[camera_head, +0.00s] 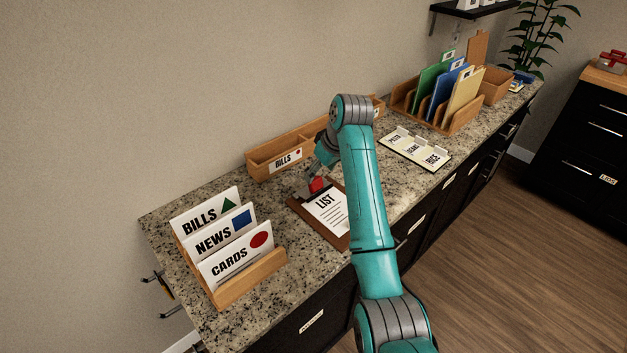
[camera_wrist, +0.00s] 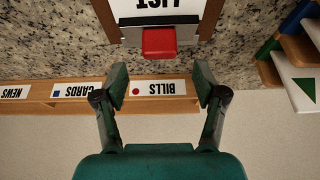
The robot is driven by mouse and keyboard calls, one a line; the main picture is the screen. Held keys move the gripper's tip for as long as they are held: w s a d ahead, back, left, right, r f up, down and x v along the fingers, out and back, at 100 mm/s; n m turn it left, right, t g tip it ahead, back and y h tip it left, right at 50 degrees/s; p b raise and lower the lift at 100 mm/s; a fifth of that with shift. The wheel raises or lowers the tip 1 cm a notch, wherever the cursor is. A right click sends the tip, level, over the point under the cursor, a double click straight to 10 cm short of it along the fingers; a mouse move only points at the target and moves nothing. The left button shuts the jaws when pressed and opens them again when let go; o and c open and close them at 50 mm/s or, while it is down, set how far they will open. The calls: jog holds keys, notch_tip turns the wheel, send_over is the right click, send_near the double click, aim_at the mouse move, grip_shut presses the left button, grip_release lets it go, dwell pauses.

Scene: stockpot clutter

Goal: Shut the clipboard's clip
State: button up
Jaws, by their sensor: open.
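The brown clipboard (camera_head: 299,211) lies on the granite counter with a white LIST sheet (camera_head: 328,210) on it. Its red clip tab (camera_head: 317,184) is at the end towards the wall. In the head view my arm partly hides the gripper.
A wooden box labelled BILLS (camera_head: 265,167) stands by the wall behind the clipboard. A card sorter (camera_head: 252,282) is at left. A white-card tray (camera_head: 414,150) and a folder rack (camera_head: 465,122) are at right. Bare granite surrounds the clipboard.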

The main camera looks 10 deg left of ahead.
aim_at(318, 184)
jog(key=shift+x, duration=3.05)
jog(key=shift+d, duration=0.1)
jog(key=c, duration=1.1)
jog(key=shift+s+d+f+t+y, duration=0.15)
jog(key=shift+d+f+t+y, duration=0.05)
jog(key=shift+f+t+y, duration=0.1)
jog(key=shift+c, duration=0.2)
jog(key=shift+s+d+f+t+y, duration=0.1)
jog(key=shift+s+d+t+y, duration=0.1)
jog(key=shift+t+y, duration=0.5)
jog(key=o, duration=1.1)
jog(key=shift+o, duration=0.2)
